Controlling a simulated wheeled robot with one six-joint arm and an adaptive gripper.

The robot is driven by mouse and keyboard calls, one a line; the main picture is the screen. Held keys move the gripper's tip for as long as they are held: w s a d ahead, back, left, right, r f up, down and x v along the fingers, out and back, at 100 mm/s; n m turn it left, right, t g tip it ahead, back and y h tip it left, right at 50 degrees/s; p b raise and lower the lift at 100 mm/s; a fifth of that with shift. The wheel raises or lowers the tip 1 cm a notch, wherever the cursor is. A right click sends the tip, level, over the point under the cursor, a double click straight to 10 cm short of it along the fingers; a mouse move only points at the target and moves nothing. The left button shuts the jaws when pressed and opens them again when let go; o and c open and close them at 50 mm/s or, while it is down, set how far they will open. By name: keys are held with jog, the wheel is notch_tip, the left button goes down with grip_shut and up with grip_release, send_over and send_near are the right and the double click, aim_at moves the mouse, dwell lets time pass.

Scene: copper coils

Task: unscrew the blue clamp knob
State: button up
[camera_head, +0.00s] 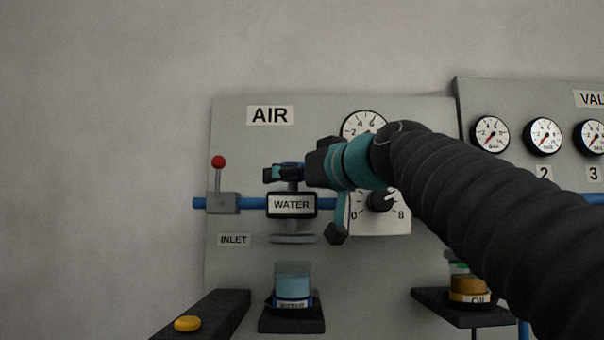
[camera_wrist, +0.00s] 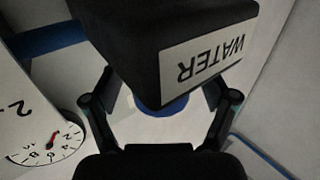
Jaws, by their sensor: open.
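The clamp, a black block with a WATER label (camera_head: 291,205), sits on the blue pipe of the AIR panel. In the wrist view the block (camera_wrist: 165,45) fills the upper middle, its label upside down. The blue knob (camera_wrist: 162,107) shows as a blue rounded edge under the block, between my finger links; the block hides the rest of it. In the head view my gripper (camera_head: 284,173) comes in from the right, just above the block, around the blue knob. It is open. Fingertip contact with the knob cannot be made out.
A lever with a red ball (camera_head: 218,162) stands left of the clamp. A gauge (camera_head: 362,125) and a dial knob (camera_head: 381,201) are right, close to my wrist. A yellow button (camera_head: 187,324) is lower left.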

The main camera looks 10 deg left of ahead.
jog(key=shift+w+a, duration=0.1)
jog(key=shift+c, duration=0.3)
jog(key=c, duration=1.1)
jog(key=shift+n+g+y+b, duration=0.3)
jog(key=shift+g+b, duration=0.05)
jog(key=shift+g, duration=0.05)
jog(key=shift+n+g+y, duration=0.3)
jog(key=shift+g, duration=0.1)
jog(key=shift+w+n+g+y+b, duration=0.15)
jog(key=shift+n+g+y+b, duration=0.15)
jog(key=shift+n+g+y, duration=0.7)
jog(key=n+g, duration=0.1)
jog(key=g, duration=0.1)
jog(key=n+g+p, duration=0.1)
jog(key=g, duration=0.1)
jog(key=shift+r+n+g+y+p, duration=0.15)
jog(key=shift+n+g+y+p, duration=0.15)
jog(key=shift+n+g+p, duration=0.5)
jog(key=shift+n+g, duration=0.2)
jog(key=shift+g, duration=0.7)
